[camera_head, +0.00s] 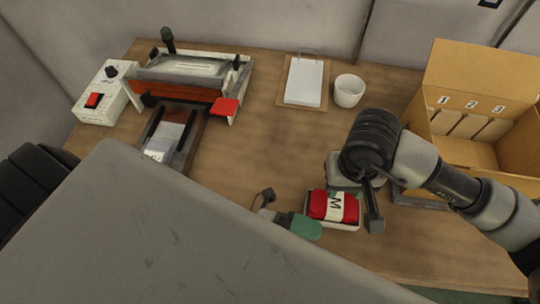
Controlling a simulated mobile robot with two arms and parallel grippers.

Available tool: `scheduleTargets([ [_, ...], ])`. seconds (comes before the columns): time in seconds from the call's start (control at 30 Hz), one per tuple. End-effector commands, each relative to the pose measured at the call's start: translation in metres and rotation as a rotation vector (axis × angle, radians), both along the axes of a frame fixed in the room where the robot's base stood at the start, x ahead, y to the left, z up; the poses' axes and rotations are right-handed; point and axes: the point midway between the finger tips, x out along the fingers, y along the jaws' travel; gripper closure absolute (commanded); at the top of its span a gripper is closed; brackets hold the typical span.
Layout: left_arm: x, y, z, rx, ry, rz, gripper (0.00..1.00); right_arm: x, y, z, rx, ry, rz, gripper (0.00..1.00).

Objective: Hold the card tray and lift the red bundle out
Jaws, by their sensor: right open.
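My right gripper (373,208) comes in from the right and hangs just at the tray's right side. It is open and empty, with a dark finger pointing down; I cannot tell whether it touches the tray. My left gripper is not in view. A large grey surface fills the lower left and hides that part of the table.
A green-and-grey tool (303,226) lies close left of the tray. An open cardboard box (480,160) with numbered slots stands at right. A press (190,75), a control box (101,95), a notepad (304,82) and a white cup (348,90) stand behind. The table's middle (255,145) is clear.

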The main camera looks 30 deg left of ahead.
Motion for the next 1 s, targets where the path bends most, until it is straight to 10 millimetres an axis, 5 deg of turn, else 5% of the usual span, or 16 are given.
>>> scheduleTargets([
  [0.3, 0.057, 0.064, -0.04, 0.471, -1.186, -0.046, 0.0, 0.0, 0.0, 0.0, 0.0, 0.0, 0.0, 0.57],
  [0.5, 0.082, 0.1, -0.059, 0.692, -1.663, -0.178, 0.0, 0.0, 0.0, 0.0, 0.0, 0.0, 0.0, 0.57],
  [0.73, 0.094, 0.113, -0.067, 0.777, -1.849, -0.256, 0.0, 0.0, 0.0, 0.0, 0.0, 0.0, 0.0, 0.57],
  [1.0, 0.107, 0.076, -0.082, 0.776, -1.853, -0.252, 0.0, 0.0, 0.0, 0.0, 0.0, 0.0, 0.0, 0.57],
])
